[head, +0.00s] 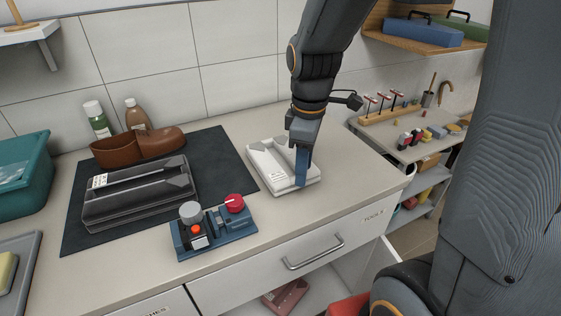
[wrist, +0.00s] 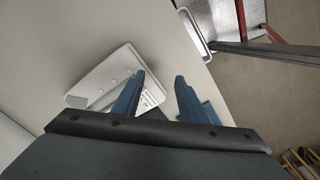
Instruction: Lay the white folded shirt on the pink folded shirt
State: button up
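The white folded shirt (head: 265,163) lies flat on the counter, and a white label shows on its front edge. In the wrist view the white shirt (wrist: 100,80) is to the left, partly hidden by a finger. My gripper (head: 302,184) is at the shirt's right part, pointing down. Its two blue fingers (wrist: 161,76) stand apart, with bare counter between their tips. I cannot tell whether a finger touches the shirt.
A black folded bundle (head: 140,192) and a brown shoe-shaped holder (head: 138,147) are on the dark mat (head: 222,160). A blue control block (head: 214,236) with knobs sits at the counter's front. A drawer handle (head: 315,252) sticks out below. Shelves with tools are at the right.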

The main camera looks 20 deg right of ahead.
jog(key=w+r+n, duration=0.1)
jog(key=n, duration=0.1)
jog(key=w+n, duration=0.1)
jog(key=n, duration=0.2)
jog(key=w+r+n, duration=0.1)
jog(key=n, duration=0.2)
jog(key=shift+w+r, duration=0.35)
jog(key=shift+w, duration=0.05)
jog(key=shift+n, duration=0.3)
jog(key=shift+f+p, duration=1.3)
jog(key=shift+f, duration=2.6)
jog(key=shift+c, duration=0.4)
grip_shut()
